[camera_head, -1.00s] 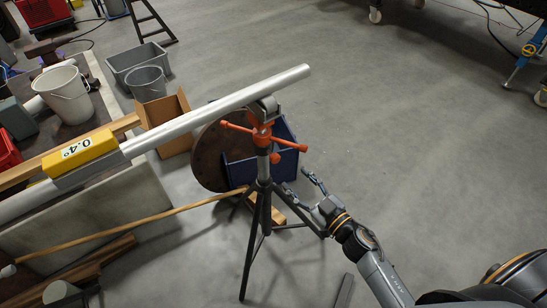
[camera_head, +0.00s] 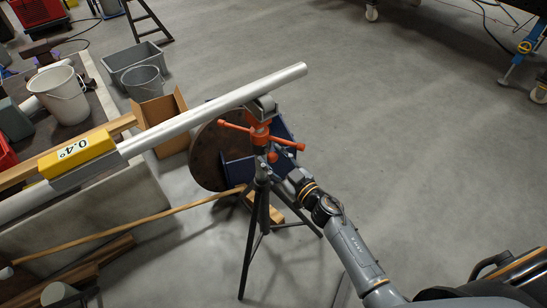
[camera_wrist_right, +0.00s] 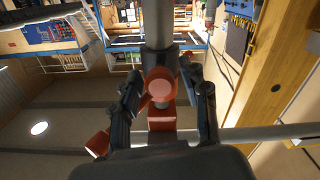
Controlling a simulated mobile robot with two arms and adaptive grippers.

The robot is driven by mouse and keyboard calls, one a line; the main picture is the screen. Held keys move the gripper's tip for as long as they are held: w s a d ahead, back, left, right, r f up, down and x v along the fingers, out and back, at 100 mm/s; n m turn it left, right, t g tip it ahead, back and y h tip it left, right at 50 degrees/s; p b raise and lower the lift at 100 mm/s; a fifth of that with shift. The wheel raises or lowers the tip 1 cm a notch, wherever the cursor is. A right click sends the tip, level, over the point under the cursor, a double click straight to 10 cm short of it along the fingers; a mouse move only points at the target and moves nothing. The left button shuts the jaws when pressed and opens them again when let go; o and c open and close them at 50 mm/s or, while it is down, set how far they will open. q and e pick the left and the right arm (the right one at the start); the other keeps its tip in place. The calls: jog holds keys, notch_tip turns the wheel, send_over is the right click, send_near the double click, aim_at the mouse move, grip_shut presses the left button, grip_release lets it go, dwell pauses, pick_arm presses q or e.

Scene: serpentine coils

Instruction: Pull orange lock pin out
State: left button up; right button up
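The orange lock pin (camera_head: 272,157) shows as a small knob on the stand's post, below the orange handles (camera_head: 272,138). In the right wrist view its round orange head (camera_wrist_right: 160,84) faces the camera. My right gripper (camera_head: 281,170) is at the pin, coming from the lower right. In the right wrist view its two fingers (camera_wrist_right: 161,72) stand on either side of the head, with gaps visible, so it looks open around it. The tripod stand (camera_head: 262,200) is upright under the pipe. My left gripper is not in view.
The silver pipe (camera_head: 220,107) rests on the stand's head and carries a yellow level marked 0.4° (camera_head: 77,153). A brown disc (camera_head: 208,158) and a blue bin (camera_head: 238,172) stand behind the stand. A wooden stick (camera_head: 130,228) reaches the tripod.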

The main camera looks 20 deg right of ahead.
grip_shut()
jog(key=shift+p+v, duration=0.65)
jog(key=shift+v, duration=0.6)
jog(key=shift+s+f, duration=0.1)
jog(key=shift+f, duration=0.05)
jog(key=shift+o, duration=1.5)
grip_release()
jog(key=shift+s, duration=0.1)
jog(key=shift+o, duration=0.2)
